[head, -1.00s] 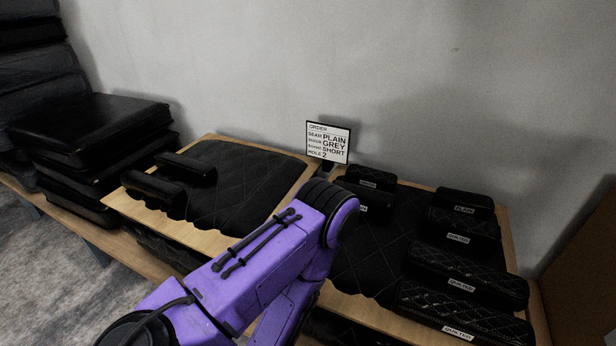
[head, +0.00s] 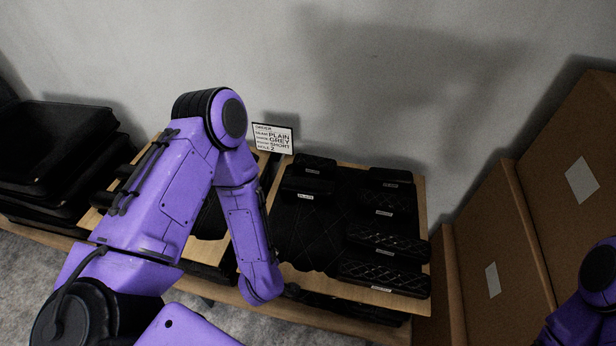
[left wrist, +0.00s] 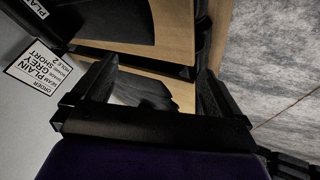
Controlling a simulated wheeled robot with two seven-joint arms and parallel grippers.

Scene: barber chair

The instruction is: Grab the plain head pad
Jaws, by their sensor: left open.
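Black head pads lie on the right wooden board. A pad labelled PLAIN (head: 307,184) sits at its left side, with another black pad (head: 316,164) behind it. At the right side, a small smooth pad (head: 390,174) is at the back, with quilted pads (head: 388,245) in front. My left forearm hangs down at the board's left edge; its gripper is mostly hidden in the head view. In the left wrist view my left gripper (left wrist: 158,88) is open, with no pad between its fingers. A PLAIN label on a black pad (left wrist: 50,14) shows at that view's upper left.
An order card (head: 272,138) reading PLAIN, GREY, SHORT, 2 stands behind the boards; it also shows in the left wrist view (left wrist: 40,68). Black cushions (head: 50,150) are stacked at left. Cardboard boxes (head: 490,250) stand right of the board.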

